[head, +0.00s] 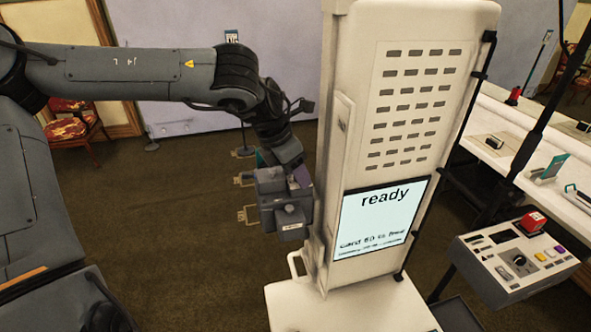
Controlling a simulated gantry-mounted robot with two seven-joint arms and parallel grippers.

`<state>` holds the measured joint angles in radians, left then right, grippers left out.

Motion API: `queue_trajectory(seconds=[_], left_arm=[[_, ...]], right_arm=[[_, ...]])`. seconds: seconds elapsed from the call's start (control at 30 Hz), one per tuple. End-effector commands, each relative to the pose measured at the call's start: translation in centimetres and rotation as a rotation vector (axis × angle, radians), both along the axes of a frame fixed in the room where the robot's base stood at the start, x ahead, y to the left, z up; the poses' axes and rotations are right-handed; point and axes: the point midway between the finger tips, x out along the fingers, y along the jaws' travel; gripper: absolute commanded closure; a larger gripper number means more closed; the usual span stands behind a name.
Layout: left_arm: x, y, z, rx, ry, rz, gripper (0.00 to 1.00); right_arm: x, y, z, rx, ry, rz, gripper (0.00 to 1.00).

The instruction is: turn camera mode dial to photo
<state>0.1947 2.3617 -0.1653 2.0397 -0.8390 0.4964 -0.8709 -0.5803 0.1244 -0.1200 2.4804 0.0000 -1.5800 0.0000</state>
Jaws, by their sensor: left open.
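A tall white booth column (400,130) stands in the middle of the head view. Its lit screen (380,218) reads "ready" above smaller text. A grey control box (515,262) stands at the right, with a round dark dial (519,260) on its top face. I cannot read the dial's setting, nor tell whether it is the camera mode dial. My left gripper (285,205) is beside the column's left side, well away from the control box. It is open, its fingers are hard to make out, and I see nothing held. My right gripper is out of view.
The control box also carries a red button (533,221) and smaller coloured buttons. A dark pole (535,130) rises near it. A white counter (540,165) with small items runs along the right. A red patterned chair (72,125) stands at the back left. Open floor lies left of the column.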

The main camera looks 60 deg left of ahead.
Motion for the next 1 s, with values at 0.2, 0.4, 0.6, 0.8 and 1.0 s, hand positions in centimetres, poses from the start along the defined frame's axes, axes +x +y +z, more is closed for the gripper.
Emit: queue_trajectory(seconds=[0.2,0.4,0.6,0.8,1.0], left_arm=[[0.0,0.0,0.0,0.0,0.0,0.0,0.7],[0.0,0.0,0.0,-0.001,0.0,0.0,1.0],[0.0,0.0,0.1,-0.001,0.0,-0.011,1.0],[0.0,0.1,0.3,-0.003,0.0,-0.078,1.0],[0.0,0.2,0.4,-0.004,0.001,-0.204,1.0]], right_arm=[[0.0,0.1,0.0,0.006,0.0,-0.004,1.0],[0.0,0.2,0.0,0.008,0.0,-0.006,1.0],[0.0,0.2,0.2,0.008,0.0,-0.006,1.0],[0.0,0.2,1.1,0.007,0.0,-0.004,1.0],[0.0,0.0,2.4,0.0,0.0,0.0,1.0]])
